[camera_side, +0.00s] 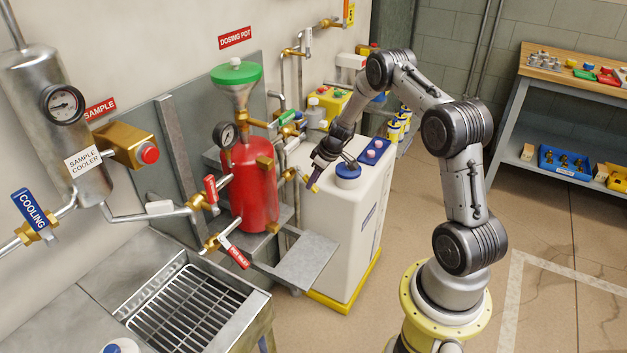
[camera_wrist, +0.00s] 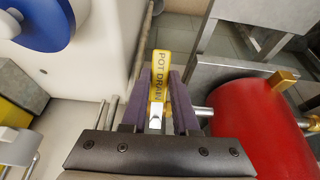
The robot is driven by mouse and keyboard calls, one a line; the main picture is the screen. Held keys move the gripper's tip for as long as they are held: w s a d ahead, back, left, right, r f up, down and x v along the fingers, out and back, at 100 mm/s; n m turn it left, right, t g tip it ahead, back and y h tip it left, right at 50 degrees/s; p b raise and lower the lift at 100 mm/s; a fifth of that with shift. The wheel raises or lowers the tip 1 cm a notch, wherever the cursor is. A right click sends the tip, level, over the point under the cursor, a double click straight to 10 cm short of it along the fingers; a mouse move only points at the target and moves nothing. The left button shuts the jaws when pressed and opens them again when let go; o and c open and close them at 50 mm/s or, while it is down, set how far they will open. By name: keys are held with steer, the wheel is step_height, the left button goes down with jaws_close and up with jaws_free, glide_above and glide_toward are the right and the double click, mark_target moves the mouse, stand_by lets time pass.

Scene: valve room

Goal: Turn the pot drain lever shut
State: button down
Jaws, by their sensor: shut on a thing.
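The pot drain lever (camera_wrist: 158,75) is yellow with "POT DRAIN" printed on it. In the wrist view it lies between the two purple fingers of my gripper (camera_wrist: 160,103), which is shut on it. It points up the picture, roughly across a silver pipe stub (camera_wrist: 203,112) that runs to the red pot (camera_wrist: 265,120). The valve body under the lever is mostly hidden by my gripper. In the side view my gripper (camera_side: 313,183) is right of the red dosing pot (camera_side: 252,190), near a brass fitting (camera_side: 290,174); the lever is hard to make out there.
A white tank (camera_side: 340,235) with a blue cap (camera_side: 348,171) stands just right of my gripper. A grey shelf (camera_side: 300,262) sits below. Red-handled valves (camera_side: 211,190) and the pot inlet lever (camera_side: 238,257) are left of and below the pot.

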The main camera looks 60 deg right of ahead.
steer(key=c, duration=0.7)
jaws_free()
steer(key=shift+o, duration=0.2)
steer(key=v, duration=1.4)
steer(key=shift+s+f, duration=0.1)
